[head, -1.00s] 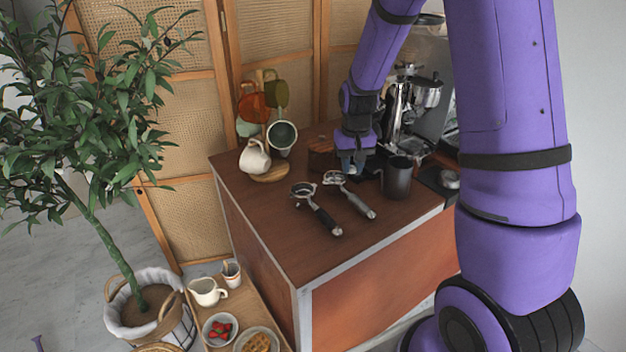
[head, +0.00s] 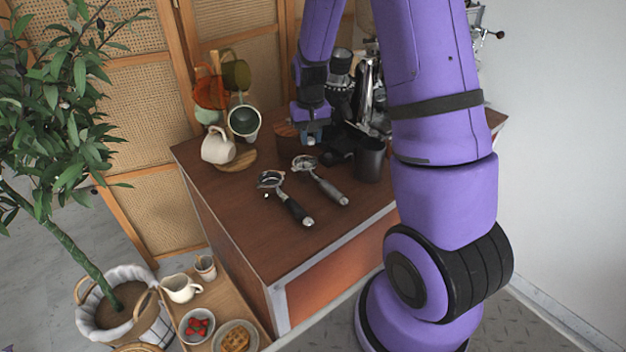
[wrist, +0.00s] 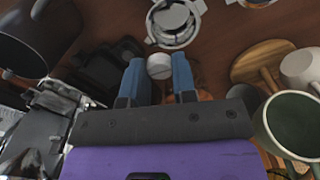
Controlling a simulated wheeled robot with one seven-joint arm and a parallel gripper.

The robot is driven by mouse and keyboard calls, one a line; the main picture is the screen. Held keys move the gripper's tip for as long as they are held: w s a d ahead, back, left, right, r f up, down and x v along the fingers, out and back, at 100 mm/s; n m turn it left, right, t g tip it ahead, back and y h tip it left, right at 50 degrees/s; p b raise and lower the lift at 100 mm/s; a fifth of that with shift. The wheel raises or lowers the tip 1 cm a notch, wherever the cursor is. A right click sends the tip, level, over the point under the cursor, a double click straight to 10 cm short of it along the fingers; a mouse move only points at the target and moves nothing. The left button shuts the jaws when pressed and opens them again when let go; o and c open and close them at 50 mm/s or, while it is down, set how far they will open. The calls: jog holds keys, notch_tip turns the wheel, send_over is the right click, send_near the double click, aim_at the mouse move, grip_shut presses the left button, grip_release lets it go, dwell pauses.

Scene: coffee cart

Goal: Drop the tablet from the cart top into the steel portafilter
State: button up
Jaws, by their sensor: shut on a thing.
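My gripper (wrist: 158,75) is shut on a small white round tablet (wrist: 160,66), held between its two blue fingertips. In the head view my gripper (head: 312,138) is above the cart top, just behind the basket end of the steel portafilter (head: 328,187), which has a grey metal handle. The tablet looks like a tiny pale spot there. In the wrist view the steel portafilter's round basket (wrist: 177,38) shows just beyond the fingertips; the tablet is apart from it. The cart top (head: 250,222) is dark wood.
A black-handled portafilter (head: 292,208) lies to the left of the steel one. A dark cup (head: 369,160) stands at right, near the espresso machine (head: 374,95). A cream mug (head: 217,147) and a mug tree with a green mug (head: 243,121) stand at left. The front cart top is clear.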

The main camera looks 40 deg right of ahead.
jog(key=shift+f, duration=0.45)
jog(key=o, duration=1)
jog(key=shift+c, duration=0.2)
jog(key=shift+r, duration=0.15)
notch_tip(320, 180, up, 11)
jog(key=shift+f, duration=0.2)
